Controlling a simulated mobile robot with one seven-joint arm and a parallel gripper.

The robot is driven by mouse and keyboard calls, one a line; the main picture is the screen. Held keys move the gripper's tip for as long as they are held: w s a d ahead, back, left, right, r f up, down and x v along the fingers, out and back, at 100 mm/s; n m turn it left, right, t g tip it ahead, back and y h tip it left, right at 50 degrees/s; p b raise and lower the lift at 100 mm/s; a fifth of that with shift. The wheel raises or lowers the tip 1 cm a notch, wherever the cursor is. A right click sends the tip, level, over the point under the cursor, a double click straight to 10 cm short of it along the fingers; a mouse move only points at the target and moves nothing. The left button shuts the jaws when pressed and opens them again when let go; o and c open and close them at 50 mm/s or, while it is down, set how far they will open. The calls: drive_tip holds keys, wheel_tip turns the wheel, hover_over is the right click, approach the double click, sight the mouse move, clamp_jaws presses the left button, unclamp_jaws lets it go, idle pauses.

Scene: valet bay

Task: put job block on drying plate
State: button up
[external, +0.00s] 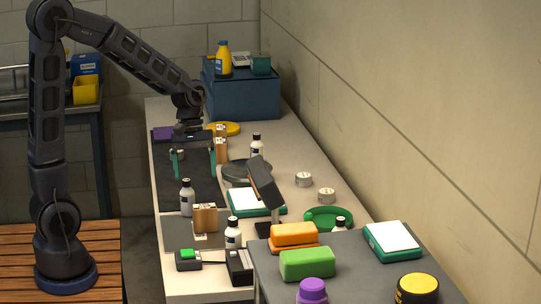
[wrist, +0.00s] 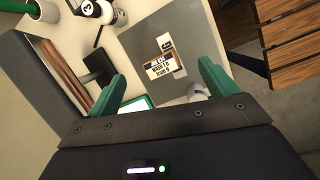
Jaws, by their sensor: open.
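A tan block (external: 205,218) with a pale label stands upright on a flat grey plate (external: 176,236) near the front of the bench. In the wrist view the labelled block (wrist: 163,66) stands near the middle of the grey plate (wrist: 150,32); the label is too small to read surely. A second tan block (external: 221,146) stands farther back. I cannot tell by marking which block is the job block, or whether this grey plate is the drying plate. My gripper (external: 193,166) has teal fingers, open and empty, above the dark mat. It also shows in the wrist view (wrist: 162,82).
White bottles (external: 187,197) (external: 233,232) stand around the plate. A dark tilted screen (external: 264,181) on a stand rises to the right, beside a white-topped green pad (external: 250,203). A green-button box (external: 187,259) is in front. The dark mat (external: 200,194) is mostly clear.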

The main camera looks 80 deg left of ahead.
drive_tip(key=s+d+r+m+t+y, duration=0.1)
drive_tip(key=s+d+r+m+t, duration=0.1)
drive_tip(key=s+d+r+m, duration=0.4)
drive_tip(key=s+d+r+m+t+y, duration=0.2)
drive_tip(key=s+d+r+m, duration=0.4)
drive_tip(key=s+m, duration=0.3)
drive_tip(key=shift+s+y, duration=0.3)
drive_tip(key=shift+s, duration=0.95)
